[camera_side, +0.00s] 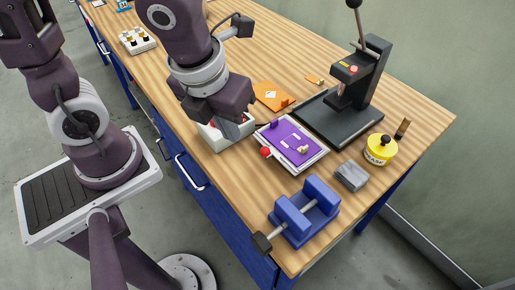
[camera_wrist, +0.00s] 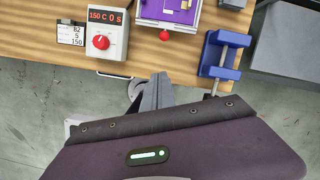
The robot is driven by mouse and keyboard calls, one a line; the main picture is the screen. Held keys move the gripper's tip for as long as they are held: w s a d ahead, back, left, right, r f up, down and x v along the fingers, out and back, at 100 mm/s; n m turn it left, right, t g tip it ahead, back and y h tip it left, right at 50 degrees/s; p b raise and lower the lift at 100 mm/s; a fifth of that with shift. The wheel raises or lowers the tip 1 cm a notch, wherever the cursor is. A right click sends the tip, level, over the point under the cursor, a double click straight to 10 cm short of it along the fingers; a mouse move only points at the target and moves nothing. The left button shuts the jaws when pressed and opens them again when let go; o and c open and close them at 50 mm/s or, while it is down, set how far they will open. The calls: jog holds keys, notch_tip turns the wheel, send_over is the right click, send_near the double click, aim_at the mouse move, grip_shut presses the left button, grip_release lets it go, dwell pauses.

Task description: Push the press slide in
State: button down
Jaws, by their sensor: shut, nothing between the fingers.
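The press slide (camera_side: 314,155) is a light plate with a purple piece (camera_side: 291,138) on it and a red ball knob (camera_side: 265,152) at its near end. It sits drawn out in front of the black heat press (camera_side: 372,75). In the wrist view the slide (camera_wrist: 196,14) is partly cut off at the top, with its red knob (camera_wrist: 165,35) toward the table edge. My gripper (camera_side: 236,128) is shut and empty, left of the knob and apart from it. In the wrist view my gripper's fingers (camera_wrist: 160,78) show below the knob, with a gap between.
A white control box (camera_side: 211,134) with a red dial is partly hidden behind my gripper. A blue vise (camera_side: 305,212), grey block (camera_side: 351,175) and yellow tub (camera_side: 379,150) stand right of the slide.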

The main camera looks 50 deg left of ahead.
jog(key=f, duration=0.3)
jog(key=w+f+m, duration=0.1)
jog(key=f, duration=0.2)
jog(key=f+m, duration=0.1)
jog(key=f, duration=0.3)
jog(key=shift+w+d, duration=0.3)
jog(key=shift+w, duration=0.1)
jog(key=w, duration=0.2)
jog(key=w+f, duration=0.1)
jog(key=shift+a, duration=0.35)
jog(key=shift+w+f, duration=0.1)
jog(key=shift+w, duration=0.45)
jog(key=shift+w+a, duration=0.1)
jog(key=shift+w, duration=0.4)
send_over(308, 132)
jog(key=s, duration=0.2)
jog(key=shift+w, duration=1)
